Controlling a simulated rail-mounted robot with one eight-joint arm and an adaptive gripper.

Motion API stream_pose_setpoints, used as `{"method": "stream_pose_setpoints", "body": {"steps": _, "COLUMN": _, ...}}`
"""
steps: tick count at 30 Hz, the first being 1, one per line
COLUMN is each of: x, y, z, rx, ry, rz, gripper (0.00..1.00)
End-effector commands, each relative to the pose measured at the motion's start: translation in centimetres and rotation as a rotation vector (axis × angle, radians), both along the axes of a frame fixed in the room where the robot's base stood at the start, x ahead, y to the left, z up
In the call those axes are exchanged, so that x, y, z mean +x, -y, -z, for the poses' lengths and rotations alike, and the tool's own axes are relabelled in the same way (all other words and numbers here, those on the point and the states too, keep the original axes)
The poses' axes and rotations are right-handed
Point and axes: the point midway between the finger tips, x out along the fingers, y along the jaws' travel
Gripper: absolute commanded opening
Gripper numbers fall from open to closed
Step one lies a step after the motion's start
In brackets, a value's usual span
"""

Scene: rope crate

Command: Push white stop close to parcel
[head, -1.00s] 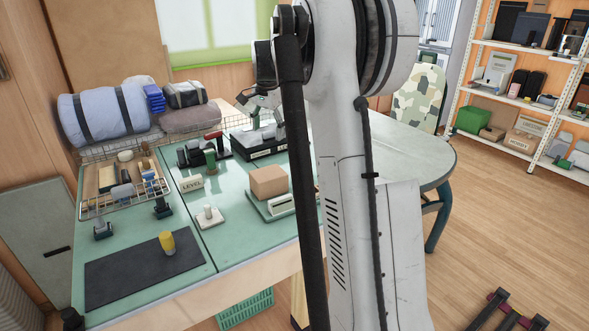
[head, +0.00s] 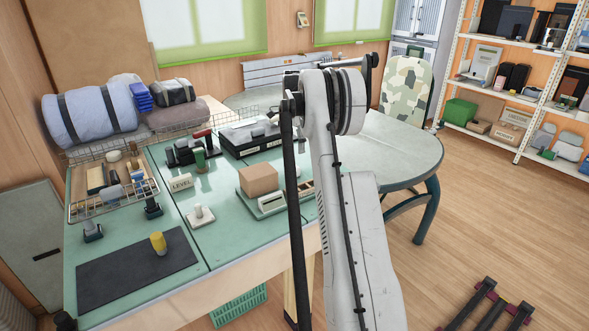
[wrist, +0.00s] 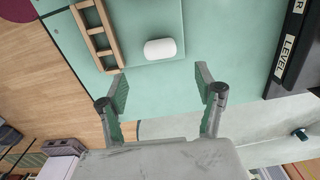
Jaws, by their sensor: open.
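The parcel (head: 258,179), a brown box, sits on a green plate on the table in the head view; the wrist view does not show it. A white rounded piece, seemingly the white stop (wrist: 160,49), lies in the wrist view at the edge of the plate, beside a wooden divided rack (wrist: 98,36). In the head view a sliver of white behind the parcel, close to my arm, may be the same piece. My gripper (wrist: 162,84) is open and empty, its fingertips apart and just short of the white piece. My arm hides the gripper in the head view.
A black case (head: 250,138) stands behind the parcel; its labelled edge (wrist: 287,55) is right in the wrist view. A white peg on a base (head: 200,215) stands left of the parcel. A yellow cylinder (head: 158,243) stands on a dark mat (head: 125,270). Green tabletop between is clear.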

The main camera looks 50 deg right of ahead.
Motion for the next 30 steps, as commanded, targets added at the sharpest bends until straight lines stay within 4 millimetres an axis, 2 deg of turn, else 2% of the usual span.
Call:
{"method": "stream_pose_setpoints", "body": {"steps": 1, "x": 0.0, "y": 0.0, "z": 1.1, "rx": 0.0, "ry": 0.0, "rz": 0.0, "gripper": 0.67}}
{"method": "stream_pose_setpoints", "body": {"steps": 9, "x": 0.0, "y": 0.0, "z": 6.1, "rx": 0.0, "ry": 0.0, "rz": -0.001, "gripper": 0.67}}
{"method": "stream_pose_setpoints", "body": {"steps": 15, "x": 0.0, "y": 0.0, "z": 9.2, "rx": 0.0, "ry": 0.0, "rz": -0.001, "gripper": 0.67}}
{"method": "stream_pose_setpoints", "body": {"steps": 21, "x": 0.0, "y": 0.0, "z": 10.7, "rx": 0.0, "ry": 0.0, "rz": -0.001, "gripper": 0.67}}
{"method": "stream_pose_setpoints", "body": {"steps": 30, "x": 0.0, "y": 0.0, "z": 11.0, "rx": 0.0, "ry": 0.0, "rz": -0.001, "gripper": 0.67}}
